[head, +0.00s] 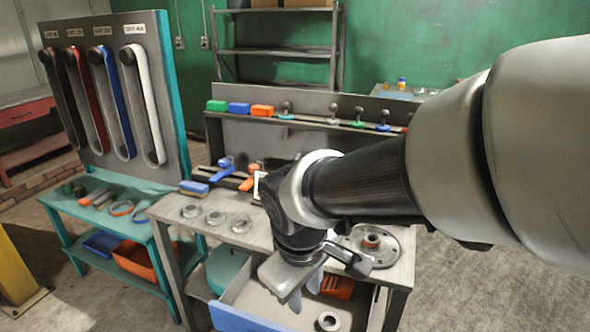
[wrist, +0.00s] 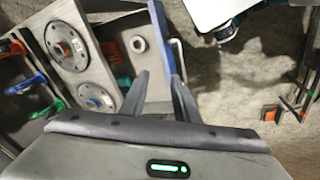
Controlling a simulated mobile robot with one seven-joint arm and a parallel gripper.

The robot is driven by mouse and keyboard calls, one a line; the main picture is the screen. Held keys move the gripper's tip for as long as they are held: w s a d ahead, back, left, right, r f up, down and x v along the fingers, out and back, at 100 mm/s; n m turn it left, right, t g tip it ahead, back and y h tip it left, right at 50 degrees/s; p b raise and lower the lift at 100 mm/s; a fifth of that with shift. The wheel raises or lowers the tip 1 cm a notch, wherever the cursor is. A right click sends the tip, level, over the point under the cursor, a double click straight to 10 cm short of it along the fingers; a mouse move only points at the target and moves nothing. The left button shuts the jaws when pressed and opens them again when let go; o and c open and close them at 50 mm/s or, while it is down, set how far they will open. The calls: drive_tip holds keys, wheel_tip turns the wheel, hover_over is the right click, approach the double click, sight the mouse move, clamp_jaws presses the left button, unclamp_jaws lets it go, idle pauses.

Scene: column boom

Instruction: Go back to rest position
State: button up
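My gripper (head: 308,296) hangs at the end of my arm, pointing down over the open drawer (head: 262,298) of the workbench. In the wrist view my gripper (wrist: 160,76) has its two fingers apart with nothing between them. The drawer's blue front edge (wrist: 160,32) shows just beyond the fingers. My forearm hides part of the bench in the head view.
The workbench (head: 170,212) bears several metal rings and a round flange (head: 382,246). A grey ring (head: 329,321) lies in the drawer. A belt board (head: 118,95) stands at left, above a teal bench (head: 130,243). Floor (head: 460,295) is clear at right.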

drive_tip(key=s+d+r+m+t, duration=0.1)
drive_tip(key=s+d+r+m, duration=0.2)
drive_tip(key=d+r+m, duration=0.3)
drive_tip(key=s+d+r+m+t, duration=0.2)
drive_tip(key=s+d+r+m, duration=0.15)
drive_tip(key=d, duration=0.45)
wheel_tip(320, 180, up, 12)
drive_tip(key=p, duration=1.3)
drive_tip(key=shift+a+r, duration=0.25)
drive_tip(key=shift+a, duration=0.1)
